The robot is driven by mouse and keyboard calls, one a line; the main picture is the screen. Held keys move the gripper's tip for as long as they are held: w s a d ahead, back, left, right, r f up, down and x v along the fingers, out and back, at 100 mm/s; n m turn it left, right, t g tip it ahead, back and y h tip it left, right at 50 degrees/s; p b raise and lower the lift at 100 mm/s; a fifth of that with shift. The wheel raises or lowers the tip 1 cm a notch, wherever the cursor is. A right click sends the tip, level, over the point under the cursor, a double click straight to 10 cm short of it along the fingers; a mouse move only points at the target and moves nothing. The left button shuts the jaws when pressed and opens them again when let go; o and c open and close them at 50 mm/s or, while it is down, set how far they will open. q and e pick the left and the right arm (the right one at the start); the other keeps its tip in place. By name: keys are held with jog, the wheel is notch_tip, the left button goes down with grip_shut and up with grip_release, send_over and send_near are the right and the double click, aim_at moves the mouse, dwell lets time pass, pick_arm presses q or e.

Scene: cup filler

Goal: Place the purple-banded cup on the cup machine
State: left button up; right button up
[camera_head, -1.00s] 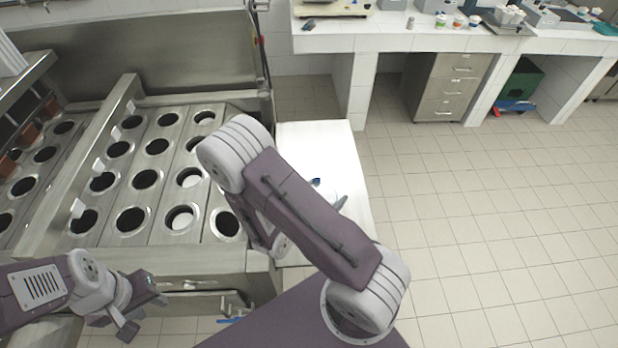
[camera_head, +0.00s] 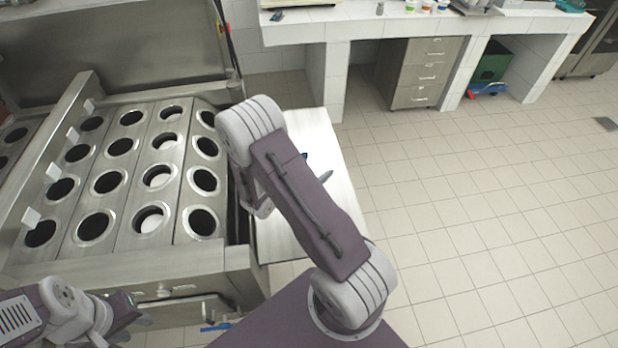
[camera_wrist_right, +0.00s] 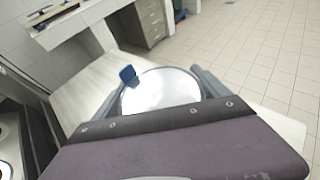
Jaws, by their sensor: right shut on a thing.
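The cup machine (camera_head: 130,262) is a large steel unit on the left in the head view, with rows of round holes in its top. My right gripper (camera_wrist_right: 162,95) is shut on a white round cup (camera_wrist_right: 160,88), one finger on each side. No purple band shows from this angle. In the head view my right arm hides the cup, and only a fingertip shows over the pale side table, to the right of the machine. My left gripper (camera_head: 130,318) is at the lower left, in front of the machine, open and empty.
The pale side table (camera_head: 300,225) lies beneath the right gripper. A small blue piece (camera_wrist_right: 128,75) shows beside the cup's rim; I cannot tell what it is. A white counter (camera_head: 345,28) stands at the back. The tiled floor on the right is clear.

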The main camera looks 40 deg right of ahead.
jog(key=shift+w+d+f, duration=0.2)
jog(key=shift+w+f, duration=0.4)
jog(key=shift+w, duration=0.15)
jog(key=shift+w+d, duration=0.1)
jog(key=shift+w, duration=0.25)
notch_tip(320, 180, down, 4)
jog(key=b, duration=0.3)
jog(key=shift+f+b, duration=0.25)
jog(key=shift+b, duration=0.15)
jog(key=shift+r, duration=0.2)
jog(key=shift+s+f, duration=0.1)
jog(key=shift+f, duration=0.1)
jog(key=o, duration=1.7)
jog(key=shift+r, duration=0.2)
jog(key=shift+a+r, duration=0.15)
jog(key=shift+a, duration=0.1)
jog(key=v, duration=1.1)
jog(key=shift+s+a+p, duration=0.2)
jog(key=shift+a+p, duration=0.1)
jog(key=shift+p, duration=0.05)
